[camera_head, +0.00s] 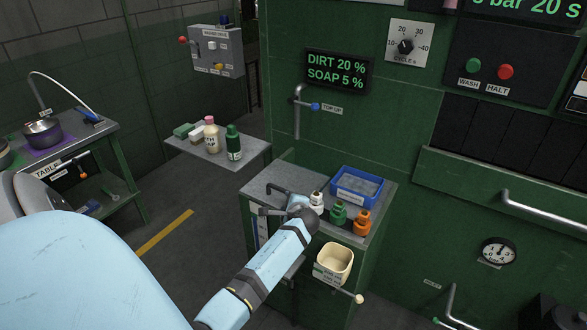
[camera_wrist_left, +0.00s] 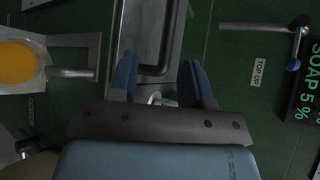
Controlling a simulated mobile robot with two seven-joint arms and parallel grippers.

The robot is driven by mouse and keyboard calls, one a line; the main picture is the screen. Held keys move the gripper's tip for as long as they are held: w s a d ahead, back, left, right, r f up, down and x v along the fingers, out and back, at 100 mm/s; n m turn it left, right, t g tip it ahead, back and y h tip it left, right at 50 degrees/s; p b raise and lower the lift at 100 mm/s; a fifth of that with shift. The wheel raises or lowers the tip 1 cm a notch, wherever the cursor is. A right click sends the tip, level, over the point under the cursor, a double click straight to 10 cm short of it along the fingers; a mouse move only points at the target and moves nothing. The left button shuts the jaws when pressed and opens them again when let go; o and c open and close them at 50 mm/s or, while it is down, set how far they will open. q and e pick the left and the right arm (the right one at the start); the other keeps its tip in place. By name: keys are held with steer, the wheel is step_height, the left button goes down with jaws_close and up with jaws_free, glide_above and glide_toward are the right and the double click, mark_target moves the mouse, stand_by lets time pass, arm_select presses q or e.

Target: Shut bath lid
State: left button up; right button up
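My left gripper (camera_head: 282,209) is low over the left part of a green cabinet's grey top (camera_head: 294,178). A bent grey bar (camera_head: 282,189) stands beside it. In the left wrist view my left gripper (camera_wrist_left: 160,78) has its two blue fingers well apart. A small pale curved piece (camera_wrist_left: 154,98) shows between the finger bases; I cannot tell whether they touch it. Beyond the fingers is a metal basin-like rim (camera_wrist_left: 148,68). I cannot tell which part is the bath lid or how far open it is. My right gripper is not in view.
White (camera_head: 317,202), green (camera_head: 338,214) and orange (camera_head: 362,222) bottles stand right of my gripper, before a blue tray (camera_head: 344,194). A beige bin (camera_head: 334,264) hangs in front. A pipe with a blue tap (camera_head: 315,106) is above. A shelf (camera_head: 250,150) holds more bottles.

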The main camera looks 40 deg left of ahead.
arm_select(q)
steer(key=v, duration=0.6)
stand_by(0.4)
steer(key=s+d+f+n+t+h+p, duration=0.1)
steer(key=s+d+f+t+h+p, duration=0.15)
steer(key=s+d+h, duration=0.35)
steer(key=s+d+f+t+h+p, duration=0.1)
steer(key=s+d+f+h+p, duration=0.15)
steer(key=d, duration=0.65)
steer(key=s+d+r+n+t+h+p, duration=0.1)
steer(key=s+d+n+h, duration=0.5)
steer(key=s+d, duration=0.9)
steer(key=shift+s+d+r+t+h+p, duration=0.2)
steer(key=shift+r+t+h+p, duration=0.15)
steer(key=shift+r, duration=0.4)
